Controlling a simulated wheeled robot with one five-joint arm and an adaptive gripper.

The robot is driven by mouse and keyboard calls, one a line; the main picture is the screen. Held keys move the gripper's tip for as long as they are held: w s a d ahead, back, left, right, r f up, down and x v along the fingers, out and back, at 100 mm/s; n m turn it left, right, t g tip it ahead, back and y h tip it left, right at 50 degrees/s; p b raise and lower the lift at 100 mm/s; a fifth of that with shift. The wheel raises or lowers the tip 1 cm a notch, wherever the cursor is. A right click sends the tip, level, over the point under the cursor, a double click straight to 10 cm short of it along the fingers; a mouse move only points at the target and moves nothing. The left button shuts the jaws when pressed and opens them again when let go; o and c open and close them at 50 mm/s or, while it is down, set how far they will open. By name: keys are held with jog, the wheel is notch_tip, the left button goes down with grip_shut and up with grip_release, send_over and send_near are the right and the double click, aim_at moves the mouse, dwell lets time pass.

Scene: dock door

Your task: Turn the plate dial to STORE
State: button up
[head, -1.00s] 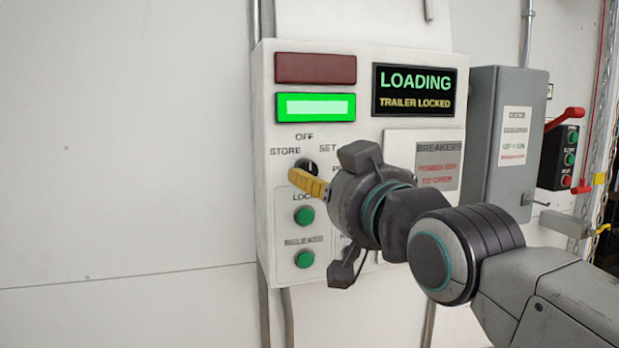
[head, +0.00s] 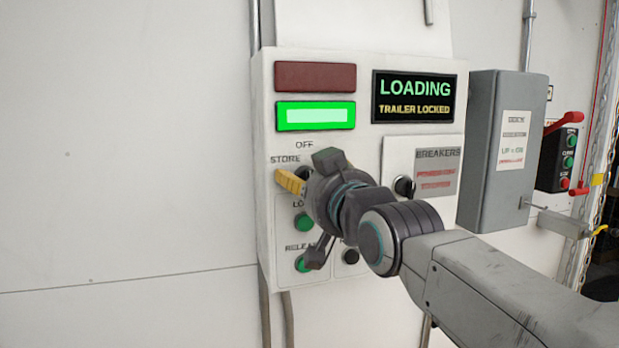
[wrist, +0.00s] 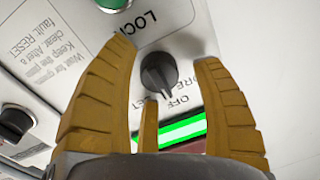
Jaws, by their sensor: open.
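The plate dial (wrist: 143,74) is a black knob with a pale pointer mark, seen in the wrist view. The mark is on its lower side, facing the OFF lettering. My gripper (wrist: 163,52) is open, with its yellow fingers on either side of the dial; whether they touch it I cannot tell.
Green buttons (head: 304,222) sit below the dial. A lit green lamp (head: 316,115) and a dark red lamp (head: 315,76) are above it. A display (head: 415,96) reads LOADING, TRAILER LOCKED. A grey box (head: 500,150) stands to the right. The left wall is bare.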

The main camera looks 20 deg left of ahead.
jog(key=shift+c, duration=0.2)
jog(key=shift+r, duration=0.1)
grip_shut()
jog(key=shift+s+r+n, duration=0.1)
jog(key=shift+r+n, duration=0.05)
jog(key=shift+n, duration=0.25)
dwell(0.6)
jog(key=n+b, duration=0.1)
jog(key=n, duration=0.2)
jog(key=shift+b, duration=0.3)
jog(key=shift+n+b, duration=0.35)
jog(key=shift+n, duration=0.45)
jog(key=shift+r, duration=0.1)
jog(key=shift+c, duration=2.3)
grip_release()
jog(key=o, duration=0.5)
jog(key=shift+f, duration=0.25)
